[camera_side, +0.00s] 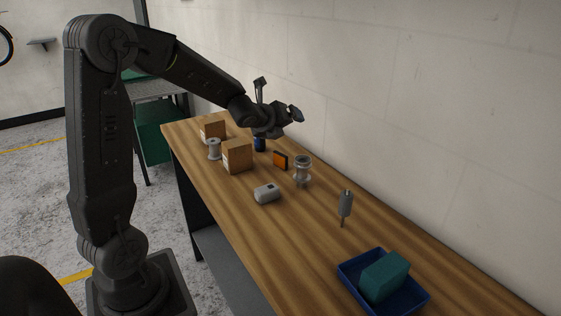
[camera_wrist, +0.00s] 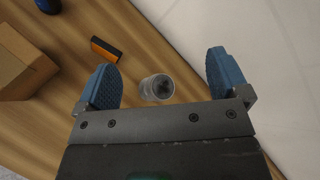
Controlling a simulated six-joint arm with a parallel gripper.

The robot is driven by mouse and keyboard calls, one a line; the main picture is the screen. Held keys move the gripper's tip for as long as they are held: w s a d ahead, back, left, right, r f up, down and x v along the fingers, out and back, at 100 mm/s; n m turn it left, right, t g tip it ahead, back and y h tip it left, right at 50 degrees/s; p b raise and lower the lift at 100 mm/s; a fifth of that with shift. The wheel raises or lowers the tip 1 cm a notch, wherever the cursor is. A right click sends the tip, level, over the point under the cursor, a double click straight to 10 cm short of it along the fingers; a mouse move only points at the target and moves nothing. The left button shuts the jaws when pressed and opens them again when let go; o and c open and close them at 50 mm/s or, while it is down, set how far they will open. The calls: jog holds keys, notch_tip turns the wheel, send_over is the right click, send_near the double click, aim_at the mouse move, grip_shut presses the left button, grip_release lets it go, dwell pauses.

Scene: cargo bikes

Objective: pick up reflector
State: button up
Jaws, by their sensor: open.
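The reflector, an orange block with a dark edge (camera_side: 280,160), stands on the wooden bench between a cardboard box and a clear jar. In the wrist view the reflector (camera_wrist: 106,49) lies at upper left, just beyond the left blue fingertip. My gripper (camera_side: 281,125) is above the bench, over the far part near the reflector. In the wrist view my gripper (camera_wrist: 164,82) is open, its blue fingers wide apart with nothing held between them. The clear jar (camera_wrist: 157,88) shows below, between the fingers.
The cardboard box (camera_side: 237,156) stands left of the reflector, with a dark blue cylinder (camera_side: 260,145) behind. The jar (camera_side: 302,171) is close on the right. A grey device (camera_side: 267,193), a grey tool (camera_side: 346,204) and a blue tray (camera_side: 413,297) with a green block are nearer. A wall borders the bench.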

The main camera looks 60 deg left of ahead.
aim_at(279, 156)
jog(key=w+a+f+m, duration=0.1)
jog(key=a+f+m, duration=0.1)
jog(key=f+m, duration=0.1)
jog(key=w+a+f+m+t+h, duration=0.1)
jog(key=a+f+m, duration=0.2)
jog(key=f+m, duration=0.1)
jog(key=w+a+f+m, duration=0.1)
jog(key=a+f+m, duration=0.1)
jog(key=f+m, duration=0.1)
jog(key=shift+a+f+t+h, duration=0.25)
jog(key=shift+f+t+h, duration=0.15)
jog(key=shift+f, duration=0.5)
notch_tip(279, 156, down, 3)
jog(key=shift+r, duration=0.1)
jog(key=shift+x, duration=1.1)
jog(key=shift+w, duration=0.35)
jog(key=c, duration=1)
